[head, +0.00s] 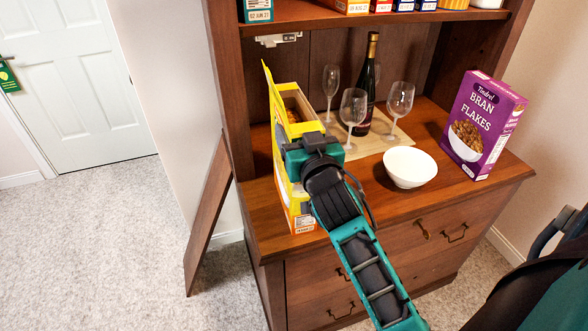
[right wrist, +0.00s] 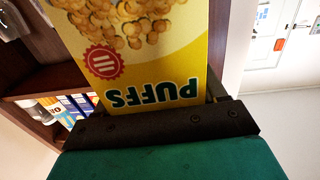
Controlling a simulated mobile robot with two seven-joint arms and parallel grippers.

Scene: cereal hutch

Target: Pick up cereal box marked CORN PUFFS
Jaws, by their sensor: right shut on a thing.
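The yellow cereal box (head: 281,165) stands upright at the left end of the hutch counter, with its top flap open. My right gripper (head: 308,150) is shut on its upper part. In the right wrist view the box (right wrist: 150,60) fills the middle, with "PUFFS" upside down and puffed cereal pictured; the rest of its name is out of frame. The right gripper (right wrist: 155,125) spans the lower part of that view. I cannot tell whether the box's base touches the counter. My left gripper is not in view.
A white bowl (head: 410,167), a purple BRAN FLAKES box (head: 478,125), a dark bottle (head: 367,90) and several wine glasses stand on the counter (head: 440,200) to the right. A shelf (head: 310,14) with boxes is above. A wooden board (head: 208,215) leans at the hutch's left side.

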